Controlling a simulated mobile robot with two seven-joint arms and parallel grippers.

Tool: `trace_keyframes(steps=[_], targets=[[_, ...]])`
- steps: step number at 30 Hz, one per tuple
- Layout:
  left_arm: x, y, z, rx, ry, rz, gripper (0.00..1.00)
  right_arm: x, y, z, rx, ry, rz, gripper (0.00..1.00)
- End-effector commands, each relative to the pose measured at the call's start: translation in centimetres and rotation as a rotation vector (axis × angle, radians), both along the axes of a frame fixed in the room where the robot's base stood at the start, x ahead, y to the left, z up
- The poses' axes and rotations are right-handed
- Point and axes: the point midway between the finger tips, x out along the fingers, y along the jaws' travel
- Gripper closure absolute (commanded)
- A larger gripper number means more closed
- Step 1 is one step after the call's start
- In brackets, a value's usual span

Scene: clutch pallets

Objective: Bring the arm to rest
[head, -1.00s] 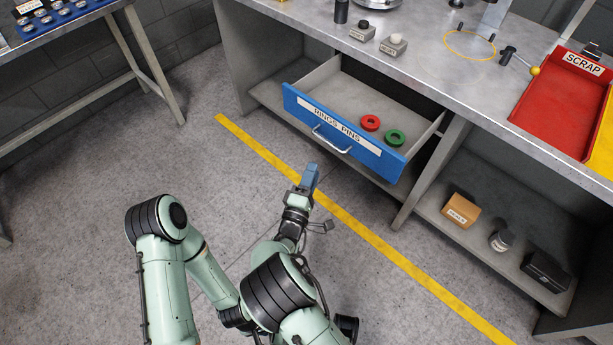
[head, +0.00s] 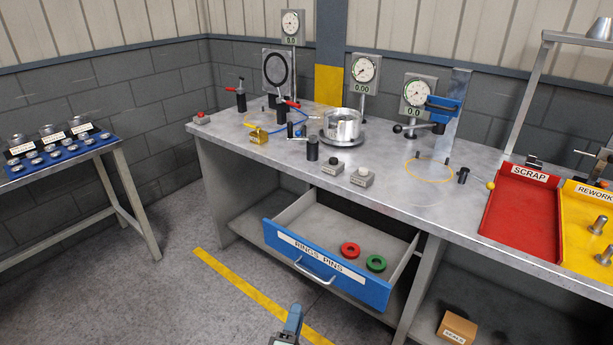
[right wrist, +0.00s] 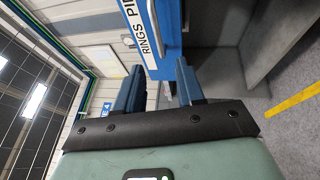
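My right gripper (head: 291,322) shows at the bottom edge of the head view, below and in front of the open drawer and apart from it. In the right wrist view its two blue fingers (right wrist: 160,75) stand apart with nothing between them; the blue drawer front lies beyond. My left gripper is in neither view now. The drawer (head: 325,263), labelled RINGS PINS, is pulled out. A red ring (head: 350,250) and a green ring (head: 376,264) lie inside it.
The workbench (head: 300,160) carries dial gauges, clamps and a metal cylinder (head: 342,125). A red SCRAP tray (head: 522,220) and a yellow REWORK tray (head: 575,240) are at right. A side table (head: 90,165) stands at left. The floor between is clear.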

Motion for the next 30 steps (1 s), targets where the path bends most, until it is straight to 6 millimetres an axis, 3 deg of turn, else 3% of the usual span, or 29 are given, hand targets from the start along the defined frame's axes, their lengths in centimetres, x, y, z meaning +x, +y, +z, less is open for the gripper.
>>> trace_keyframes(steps=[2,5,10,14,18,21,24,30], targets=[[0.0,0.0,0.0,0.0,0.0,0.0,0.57,0.1,-1.2,-1.3,0.02,0.034,-0.006,0.62],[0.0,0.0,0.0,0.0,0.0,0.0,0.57,0.1,-4.1,-4.9,0.097,0.13,-0.02,0.62],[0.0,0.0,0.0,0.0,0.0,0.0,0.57,-2.5,-11.4,-14.6,0.373,0.398,-0.097,0.62],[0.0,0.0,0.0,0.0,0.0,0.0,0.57,-7.7,-16.1,-21.7,0.665,0.61,-0.221,0.62],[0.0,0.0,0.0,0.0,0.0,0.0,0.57,-16.0,-19.3,-27.5,1.045,0.821,-0.438,0.62],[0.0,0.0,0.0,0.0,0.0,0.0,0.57,-22.1,-19.7,-29.4,1.306,0.932,-0.616,0.62],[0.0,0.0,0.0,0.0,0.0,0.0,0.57,-26.7,-19.3,-29.7,1.508,1.003,-0.774,0.62],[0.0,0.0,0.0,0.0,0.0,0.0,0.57,-33.2,-17.8,-28.5,1.788,1.09,-1.041,0.62]])
